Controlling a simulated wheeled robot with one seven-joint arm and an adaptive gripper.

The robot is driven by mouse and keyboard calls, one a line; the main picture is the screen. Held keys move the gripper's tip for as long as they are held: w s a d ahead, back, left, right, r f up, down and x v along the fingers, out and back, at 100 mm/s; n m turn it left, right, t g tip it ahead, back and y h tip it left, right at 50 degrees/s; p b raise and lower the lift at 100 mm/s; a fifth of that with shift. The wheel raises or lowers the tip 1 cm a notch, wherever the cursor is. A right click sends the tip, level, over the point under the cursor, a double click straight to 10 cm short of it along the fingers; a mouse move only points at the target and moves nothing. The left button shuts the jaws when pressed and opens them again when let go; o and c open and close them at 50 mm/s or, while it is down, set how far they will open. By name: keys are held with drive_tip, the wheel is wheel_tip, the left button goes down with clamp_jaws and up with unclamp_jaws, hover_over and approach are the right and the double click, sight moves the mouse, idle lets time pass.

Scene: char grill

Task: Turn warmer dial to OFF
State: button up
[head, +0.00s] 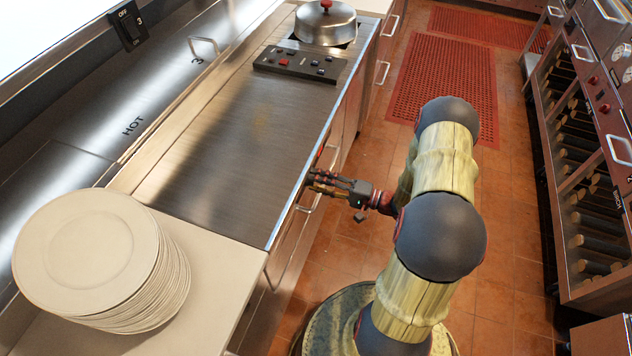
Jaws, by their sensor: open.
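I cannot make out a dial labelled as the warmer's in the head view. Any dial there is hidden from this view.
A stack of white plates (90,250) stands at the lower left. A black panel with buttons (300,63) and a domed steel lid (326,22) are at the counter's far end. Open tiled floor with a red mat (445,85) lies right, before a rack (585,190).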

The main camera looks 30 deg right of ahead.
drive_tip(key=v, duration=1.1)
drive_tip(key=shift+s+d, duration=0.2)
